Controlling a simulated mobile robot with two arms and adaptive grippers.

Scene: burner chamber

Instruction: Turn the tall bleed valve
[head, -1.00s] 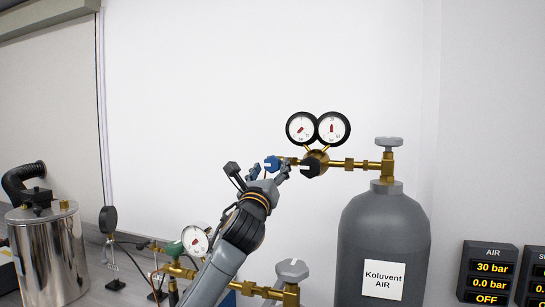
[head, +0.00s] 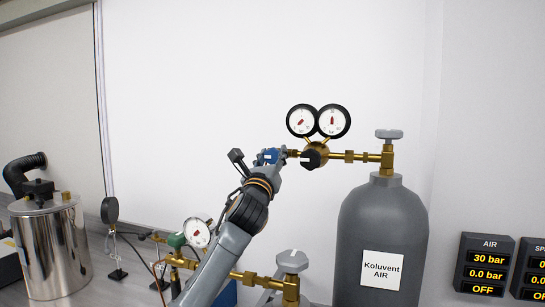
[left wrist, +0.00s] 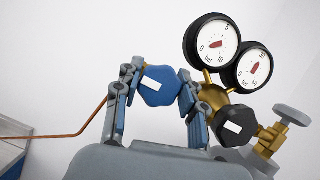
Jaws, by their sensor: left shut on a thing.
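The blue bleed valve knob (head: 270,156) sits at the left end of the brass regulator fitting on the tall grey cylinder (head: 380,232). In the left wrist view the blue knob (left wrist: 163,90) is many-sided, with a white mark left of its middle. My left gripper (left wrist: 162,92) is shut on this knob, one finger on each side. In the head view my left gripper (head: 268,160) partly hides the knob. My right gripper is not in view.
A black knob (head: 314,157) is close to the right of the blue one, under two round gauges (head: 318,121). A shorter brass valve assembly (head: 255,282) is below my arm. A steel vessel (head: 50,245) stands at left. The AIR display (head: 487,265) reads 30 bar, 0.0 bar, OFF.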

